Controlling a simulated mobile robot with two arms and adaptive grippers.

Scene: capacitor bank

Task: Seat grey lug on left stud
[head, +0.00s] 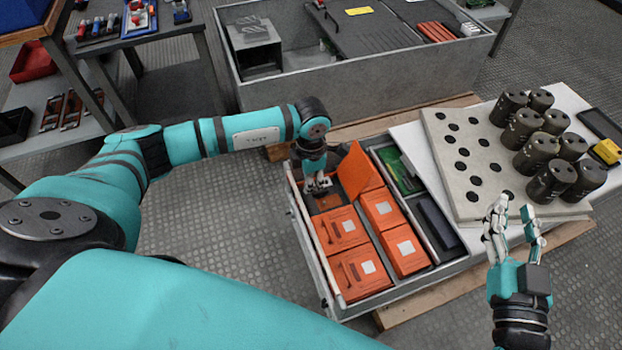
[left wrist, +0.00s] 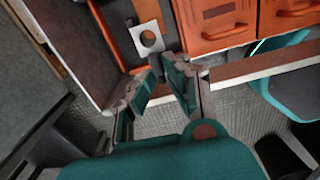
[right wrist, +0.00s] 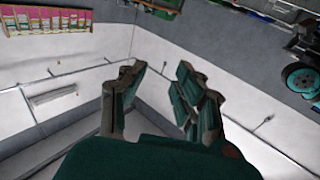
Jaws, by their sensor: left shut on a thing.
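A pale grey lug (left wrist: 147,38) with a round hole shows just beyond the fingertips of my left gripper (left wrist: 160,74). It lies inside the open compartment of the tray, beside an orange-brown strip. In the head view my left gripper (head: 318,181) reaches down into that compartment, next to the raised orange lid (head: 359,171). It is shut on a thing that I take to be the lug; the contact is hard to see. I cannot make out the left stud. My right gripper (head: 515,208) is open and empty in front of the perforated board; it also shows in the right wrist view (right wrist: 160,70).
Several closed orange boxes (head: 341,229) fill the tray (head: 365,313). A green circuit board (head: 398,170) and a dark block (head: 438,224) lie at its right. Dark cylinders (head: 540,152) stand on the pale board (head: 462,180). A grey metal crate (head: 360,95) stands behind.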

